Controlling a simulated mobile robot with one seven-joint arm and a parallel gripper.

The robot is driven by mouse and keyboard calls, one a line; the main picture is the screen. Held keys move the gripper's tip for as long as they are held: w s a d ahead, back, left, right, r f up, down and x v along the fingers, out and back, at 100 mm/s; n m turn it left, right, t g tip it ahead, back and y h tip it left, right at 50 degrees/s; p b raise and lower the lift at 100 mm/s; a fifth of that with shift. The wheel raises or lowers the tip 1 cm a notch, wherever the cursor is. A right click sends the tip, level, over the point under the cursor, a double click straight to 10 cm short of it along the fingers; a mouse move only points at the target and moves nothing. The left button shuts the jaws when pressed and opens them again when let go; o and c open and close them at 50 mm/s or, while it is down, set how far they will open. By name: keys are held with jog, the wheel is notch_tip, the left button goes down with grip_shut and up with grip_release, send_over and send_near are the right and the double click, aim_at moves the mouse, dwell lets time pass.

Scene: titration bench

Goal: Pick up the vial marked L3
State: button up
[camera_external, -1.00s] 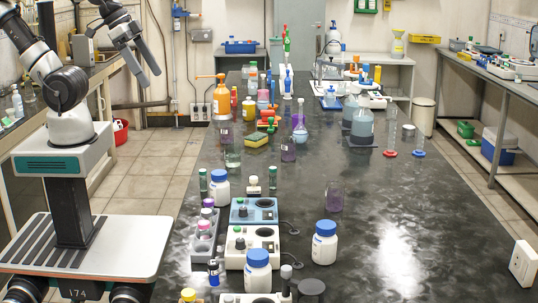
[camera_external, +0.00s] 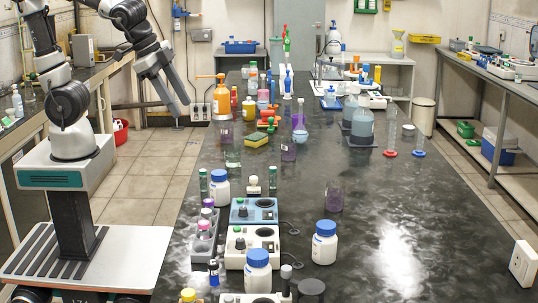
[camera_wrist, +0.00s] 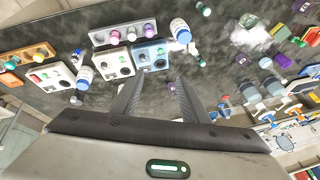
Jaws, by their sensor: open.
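No L3 marking is readable, so I cannot tell which vial it is. Small capped vials stand on the dark bench: a green-capped one (camera_external: 203,181), another green-capped one (camera_external: 272,178), a white-capped one (camera_external: 254,185) and a blue-banded one (camera_external: 213,271). Several purple- and white-capped vials stand in a grey rack (camera_external: 203,243); this rack also shows in the wrist view (camera_wrist: 137,38). My gripper (camera_external: 181,115) is open and empty, pointing down beside the bench's left edge, in the air. In the wrist view its two fingers (camera_wrist: 160,84) are apart with nothing between them.
A blue stirrer (camera_external: 253,209) and a white one (camera_external: 251,246) stand right of the rack. White blue-capped bottles (camera_external: 324,243) stand close by. The bench's right front is mostly clear.

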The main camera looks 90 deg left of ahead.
jog(key=w+d+f+m+h+b, duration=0.1)
jog(key=w+d+f+m+b, duration=0.3)
jog(key=d+f, duration=0.55)
jog(key=m+g+h+b, duration=0.1)
jog(key=g+h+b, duration=0.1)
jog(key=h, duration=0.1)
send_near(211, 261)
jog(key=b+x, duration=0.1)
jog(key=x, duration=0.3)
jog(key=b+x, duration=0.1)
jog(key=shift+s+d+f+b, duration=0.25)
jog(key=shift+s+f+b, duration=0.05)
jog(key=shift+f, duration=0.15)
jog(key=shift+w+a+b+x, duration=0.1)
jog(key=shift+w+b+x, duration=0.05)
jog(key=shift+x, duration=0.85)
jog(key=shift+w+a+b+x, duration=0.1)
jog(key=shift+b+x, duration=0.1)
jog(key=shift+x, duration=0.75)
jog(key=shift+w+b+x, duration=0.15)
jog(key=shift+x, duration=0.85)
jog(key=shift+r, duration=0.1)
jog(key=shift+c, duration=0.2)
grip_shut()
